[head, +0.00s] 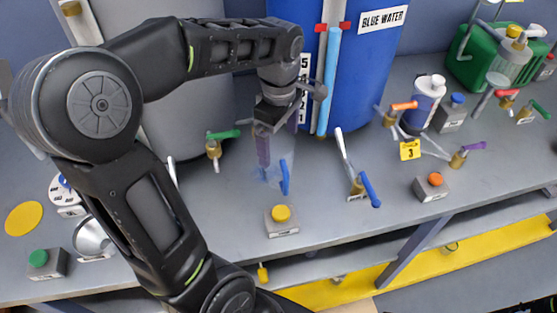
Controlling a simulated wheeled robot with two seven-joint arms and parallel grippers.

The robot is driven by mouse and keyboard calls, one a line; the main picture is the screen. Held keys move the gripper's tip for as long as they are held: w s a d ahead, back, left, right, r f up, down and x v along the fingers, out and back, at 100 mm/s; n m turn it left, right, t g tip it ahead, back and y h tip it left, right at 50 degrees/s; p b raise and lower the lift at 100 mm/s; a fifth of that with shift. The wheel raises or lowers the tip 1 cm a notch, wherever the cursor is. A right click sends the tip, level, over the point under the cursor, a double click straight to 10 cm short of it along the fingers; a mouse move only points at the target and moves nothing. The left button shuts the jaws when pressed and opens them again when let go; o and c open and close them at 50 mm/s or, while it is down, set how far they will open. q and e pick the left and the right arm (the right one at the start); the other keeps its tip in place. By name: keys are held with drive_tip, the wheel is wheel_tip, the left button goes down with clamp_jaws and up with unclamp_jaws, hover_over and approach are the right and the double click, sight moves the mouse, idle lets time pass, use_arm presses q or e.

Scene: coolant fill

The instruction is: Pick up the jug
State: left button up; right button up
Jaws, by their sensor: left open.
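The clear, faintly blue jug (273,178) with a blue handle stands on the grey bench in the middle of the head view, in front of the blue tank. My left gripper (268,152) is directly above and at the jug, pointing down. One dark finger overlaps the jug's upper left part. The gripper is open. The jug's rim is partly hidden by the gripper, and I cannot tell whether the fingers touch it. My right gripper is not in view.
The blue tank (363,75) marked "BLUE WATER" stands behind, beside a grey tank (190,115). A yellow-button box (282,219) sits in front of the jug. A blue-handled valve (357,186) is to its right, a green-handled valve (213,146) to its left. A green container (480,55) stands far right.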

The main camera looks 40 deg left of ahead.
use_arm(q)
wheel_tip(320, 180, down, 5)
drive_tip(key=shift+r, duration=0.15)
drive_tip(key=shift+c, duration=0.3)
idle(0.3)
drive_tip(key=c, duration=1.4)
drive_tip(key=shift+r, duration=0.1)
drive_tip(key=shift+c, duration=0.2)
wheel_tip(320, 180, up, 10)
drive_tip(key=shift+f, duration=0.1)
